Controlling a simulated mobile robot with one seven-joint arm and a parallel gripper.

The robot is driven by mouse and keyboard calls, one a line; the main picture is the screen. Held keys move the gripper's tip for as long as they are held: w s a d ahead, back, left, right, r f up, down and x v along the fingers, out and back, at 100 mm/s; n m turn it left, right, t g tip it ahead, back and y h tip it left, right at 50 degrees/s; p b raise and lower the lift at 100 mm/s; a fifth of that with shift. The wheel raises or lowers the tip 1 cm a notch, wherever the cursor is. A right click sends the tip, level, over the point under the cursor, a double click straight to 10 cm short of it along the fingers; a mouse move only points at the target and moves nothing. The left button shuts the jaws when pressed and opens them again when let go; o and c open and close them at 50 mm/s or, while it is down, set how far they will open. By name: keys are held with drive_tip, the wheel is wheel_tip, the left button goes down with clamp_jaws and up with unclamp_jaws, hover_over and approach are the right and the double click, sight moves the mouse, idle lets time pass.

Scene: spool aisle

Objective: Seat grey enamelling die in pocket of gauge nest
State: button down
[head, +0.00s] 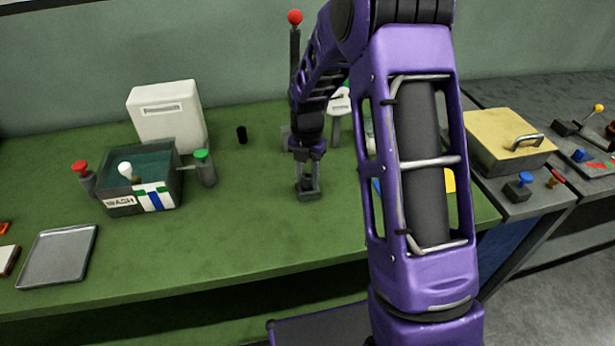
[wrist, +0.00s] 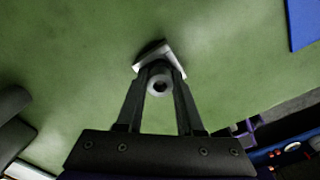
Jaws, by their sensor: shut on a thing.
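My gripper (wrist: 160,88) is shut on the grey enamelling die (wrist: 159,84), a small round ring with a dark hole, in the wrist view. A pale grey block with a dark part, which looks like the gauge nest (wrist: 152,50), shows just beyond the die and fingertips. In the head view my gripper (head: 307,182) points down over a small dark grey block, likely the same nest (head: 309,196), on the green bench. The die cannot be made out in the head view. The pocket is hidden, and I cannot tell whether the die touches the nest.
A grey tray (head: 58,256) lies at front left. The bench between tray and gripper is clear.

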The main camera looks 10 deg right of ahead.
sight(308, 175)
drive_tip(key=c, duration=0.5)
unclamp_jaws()
drive_tip(key=shift+f, duration=0.1)
drive_tip(key=shift+c, duration=0.2)
wheel_tip(308, 175, up, 12)
drive_tip(key=p, duration=0.1)
drive_tip(key=shift+r, duration=0.2)
